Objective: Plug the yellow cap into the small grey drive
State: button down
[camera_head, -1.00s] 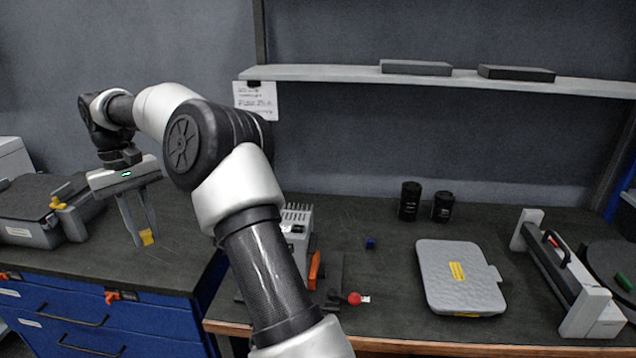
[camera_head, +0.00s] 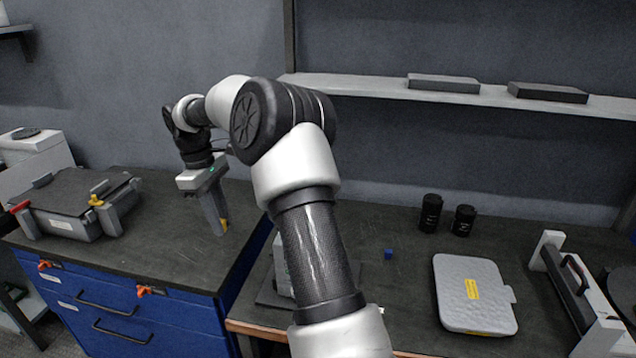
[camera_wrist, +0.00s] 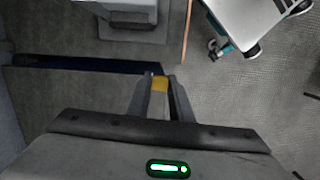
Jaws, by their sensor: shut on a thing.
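My gripper (camera_head: 221,224) is shut on the yellow cap (camera_head: 225,225), a small yellow block between the fingertips. In the wrist view the cap (camera_wrist: 160,84) also shows between the fingertips (camera_wrist: 160,84). My gripper hangs over the right part of the left bench in the head view, with the fingers pointing down. A grey box (camera_head: 282,265), likely the small grey drive, stands on the right bench, mostly hidden behind my arm. A grey box on a dark plate shows at the top of the wrist view (camera_wrist: 128,18); it looks like the same one.
On the right bench are a blue cube (camera_head: 388,254), two black cylinders (camera_head: 431,213), a flat grey case (camera_head: 474,294) and a grey rack (camera_head: 577,290). A shelf (camera_head: 385,91) runs above.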

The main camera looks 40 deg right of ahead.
jog(key=s+d+r+n+t+p, duration=0.1)
jog(key=s+d+r+n+p, duration=0.1)
jog(key=s+d+n+p, duration=0.5)
jog(key=s+d+r+n+t+p, duration=0.1)
jog(key=s+d+r+n+p, duration=0.1)
jog(key=s+d+n+p, duration=0.5)
jog(key=d+n, duration=0.4)
jog(key=shift+s+r+n+t+p, duration=0.3)
jog(key=shift+r+n+p, duration=0.1)
jog(key=shift+f, duration=0.1)
notch_tip(320, 180, down, 6)
jog(key=b, duration=0.6)
jog(key=shift+d+r+p, duration=0.1)
jog(key=shift+r+p, duration=0.15)
jog(key=shift+p, duration=0.8)
dwell(0.7)
jog(key=shift+f+b, duration=0.3)
jog(key=shift+f, duration=0.35)
dwell(0.3)
jog(key=c, duration=1.5)
grip_release()
